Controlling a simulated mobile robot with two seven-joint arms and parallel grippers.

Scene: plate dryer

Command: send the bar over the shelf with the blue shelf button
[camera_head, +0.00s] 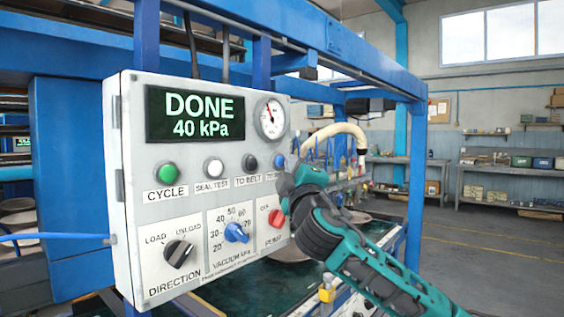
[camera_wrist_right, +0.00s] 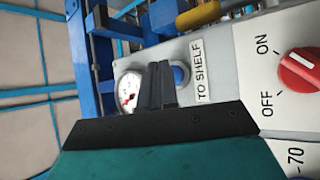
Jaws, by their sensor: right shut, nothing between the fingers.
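The blue shelf button (camera_head: 280,161) is at the right end of the button row on the grey control panel (camera_head: 128,190). In the right wrist view the blue button (camera_wrist_right: 180,75) sits beside the "TO SHELF" label (camera_wrist_right: 200,72). My right gripper (camera_head: 288,178) is in front of the panel's right edge, partly covering that label in the head view. Its fingers (camera_wrist_right: 161,72) are shut and empty, close to the button and overlapping its edge in the wrist view. I cannot tell whether they touch it. The bar cannot be clearly made out. My left gripper is not in view.
The panel display (camera_head: 195,115) reads "DONE 40 kPa". A black button (camera_head: 249,162) is left of the blue one. A red pump knob (camera_head: 276,218) and a blue vacuum knob (camera_head: 236,232) are below. Blue frame beams (camera_head: 300,40) surround the panel. Open floor lies right.

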